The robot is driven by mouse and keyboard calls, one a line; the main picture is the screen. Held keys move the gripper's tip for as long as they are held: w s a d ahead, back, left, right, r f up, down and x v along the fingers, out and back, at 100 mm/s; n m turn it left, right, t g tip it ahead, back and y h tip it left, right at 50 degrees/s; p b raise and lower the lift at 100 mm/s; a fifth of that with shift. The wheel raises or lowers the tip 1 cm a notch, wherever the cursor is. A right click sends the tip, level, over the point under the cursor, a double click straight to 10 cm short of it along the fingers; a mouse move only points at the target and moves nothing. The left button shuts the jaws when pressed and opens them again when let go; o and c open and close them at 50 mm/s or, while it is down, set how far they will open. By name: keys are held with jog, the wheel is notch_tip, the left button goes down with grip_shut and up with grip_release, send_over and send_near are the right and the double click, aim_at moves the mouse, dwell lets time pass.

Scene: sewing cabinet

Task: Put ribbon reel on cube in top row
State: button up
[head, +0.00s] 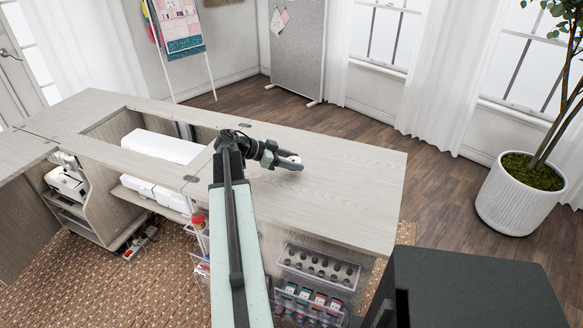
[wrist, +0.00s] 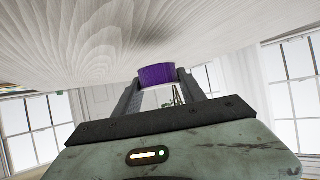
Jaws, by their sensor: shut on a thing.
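A purple ribbon reel (wrist: 157,75) sits between the two dark fingers of my gripper (wrist: 159,86) in the wrist view. The gripper is shut on it. In the head view my gripper (head: 290,162) is over the pale wooden cabinet top (head: 350,175), near its middle. The purple of the reel does not show there; a small white-and-grey shape is at the fingertips. The wooden surface fills the upper part of the wrist view, close to the reel. I cannot make out a cube or a top row in either view.
Clear bins with bottles (head: 318,268) hang on the cabinet's near side. A black box-like surface (head: 470,290) is at the lower right. A potted plant (head: 520,195) stands right. The cabinet top's right end is bare.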

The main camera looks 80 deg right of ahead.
aim_at(293, 173)
jog(key=shift+w+d, duration=0.1)
jog(key=shift+d, duration=0.55)
jog(key=f+b, duration=0.3)
jog(key=shift+s+f, duration=0.25)
jog(key=shift+f, duration=0.05)
jog(key=shift+w+f+b, duration=0.1)
jog(key=shift+f+b, duration=0.1)
jog(key=shift+b, duration=0.3)
jog(key=shift+w+a+r, duration=0.1)
jog(key=shift+w+r, duration=0.15)
jog(key=shift+f, duration=0.25)
jog(key=o, duration=1.3)
jog(key=shift+o, duration=0.2)
jog(key=shift+s+r, duration=0.1)
jog(key=shift+r, duration=0.1)
